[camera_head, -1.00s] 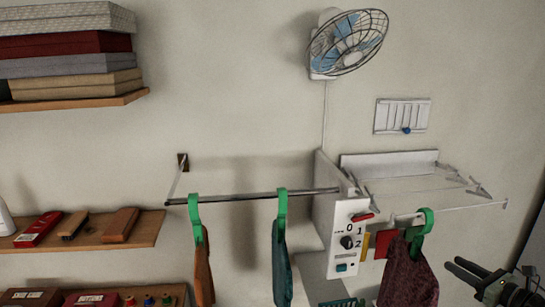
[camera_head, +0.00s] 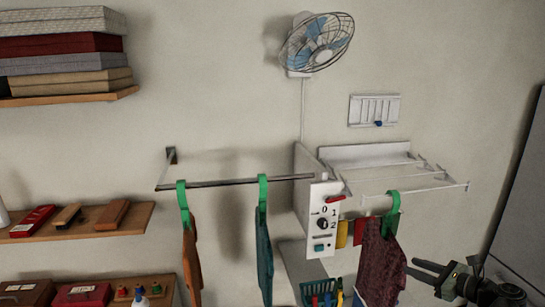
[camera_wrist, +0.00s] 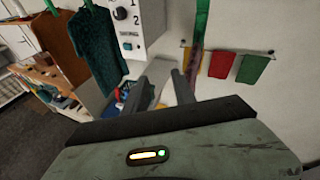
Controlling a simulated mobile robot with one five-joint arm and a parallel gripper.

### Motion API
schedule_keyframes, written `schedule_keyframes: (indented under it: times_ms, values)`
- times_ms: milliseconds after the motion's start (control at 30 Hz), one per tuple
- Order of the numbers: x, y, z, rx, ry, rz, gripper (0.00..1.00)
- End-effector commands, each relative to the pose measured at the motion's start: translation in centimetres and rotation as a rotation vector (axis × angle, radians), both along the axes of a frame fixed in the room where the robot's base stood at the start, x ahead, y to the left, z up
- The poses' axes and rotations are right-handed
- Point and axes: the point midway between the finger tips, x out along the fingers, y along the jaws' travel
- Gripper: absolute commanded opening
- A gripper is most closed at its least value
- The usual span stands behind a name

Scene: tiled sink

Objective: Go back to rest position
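My gripper (camera_head: 413,269) is at the lower right in the head view, to the right of the hanging maroon cloth (camera_head: 381,262). Its two dark fingers point left and stand apart with nothing between them. In the wrist view the fingers of my gripper (camera_wrist: 167,88) also show apart and empty, below the white control box (camera_wrist: 138,25). The maroon cloth hangs from a green clip (camera_head: 393,203) on the white rack (camera_head: 370,168). My gripper appears clear of it, though the exact distance is hard to tell.
An orange cloth (camera_head: 191,262) and a teal cloth (camera_head: 264,262) hang from a metal rail (camera_head: 225,183). A basket (camera_head: 312,290) with coloured items stands below the white box (camera_head: 319,222). Shelves (camera_head: 130,222) are at left, a dark panel (camera_head: 520,200) at right. Small coloured cloths (camera_wrist: 221,64) hang on the wall.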

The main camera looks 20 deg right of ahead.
Motion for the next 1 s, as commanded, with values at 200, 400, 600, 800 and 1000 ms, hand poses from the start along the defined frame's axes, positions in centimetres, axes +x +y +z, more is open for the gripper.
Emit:
schedule_keyframes:
  times_ms: [200,400,600,800,1000]
  values:
    - [3.8,6.3,-5.5,-0.204,0.069,0.193,0.32]
    - [7.5,16.1,-13.6,-0.538,0.132,0.542,0.32]
    - [8.7,29.4,-24.3,-1.051,0.108,1.16,0.32]
    - [7.4,38.6,-31.1,-1.485,-0.027,1.783,0.32]
    - [6.6,42.2,-33.0,-1.684,-0.128,2.12,0.32]
